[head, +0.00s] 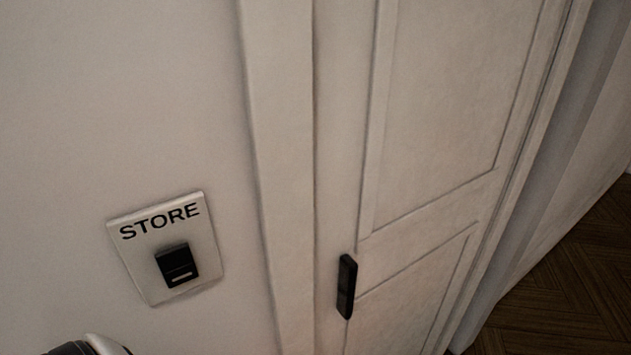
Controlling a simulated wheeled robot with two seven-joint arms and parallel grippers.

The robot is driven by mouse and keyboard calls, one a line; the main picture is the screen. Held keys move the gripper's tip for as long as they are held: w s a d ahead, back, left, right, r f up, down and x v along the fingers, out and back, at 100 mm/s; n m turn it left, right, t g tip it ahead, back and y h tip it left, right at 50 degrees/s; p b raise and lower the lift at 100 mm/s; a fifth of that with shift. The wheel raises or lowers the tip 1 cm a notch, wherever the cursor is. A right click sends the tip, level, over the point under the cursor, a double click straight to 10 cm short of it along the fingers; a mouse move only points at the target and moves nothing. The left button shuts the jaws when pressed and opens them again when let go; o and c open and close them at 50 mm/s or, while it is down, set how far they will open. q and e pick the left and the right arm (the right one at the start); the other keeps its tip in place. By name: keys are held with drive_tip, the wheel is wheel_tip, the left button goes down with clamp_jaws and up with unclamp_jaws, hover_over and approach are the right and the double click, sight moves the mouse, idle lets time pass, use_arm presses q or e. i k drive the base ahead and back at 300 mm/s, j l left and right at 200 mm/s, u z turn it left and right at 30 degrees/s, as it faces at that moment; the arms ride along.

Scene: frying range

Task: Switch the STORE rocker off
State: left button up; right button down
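The STORE switch plate (143,256) is a pale plate on the wall at the lower left of the head view, with STORE in black letters at its top. The black rocker (177,266) sits in the middle of the plate, with a small light bar on its lower part. I cannot tell from its tilt whether it is on or off. A white and dark piece of my own body shows at the bottom left edge, below the plate and apart from it. No gripper fingers show.
Right of the plate is a white door frame (277,180). Beyond it is a white panelled door (440,120) with a black handle (346,286). Dark wooden floor (570,290) shows at the lower right. The wall around the plate is clear.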

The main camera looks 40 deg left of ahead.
sight(176, 264)
drive_tip(key=k+u, duration=0.1)
drive_tip(key=u, duration=0.35)
drive_tip(key=k+j+u, duration=0.1)
drive_tip(key=u, duration=0.3)
drive_tip(key=j+u, duration=0.2)
drive_tip(key=u, duration=0.25)
drive_tip(key=k, duration=0.05)
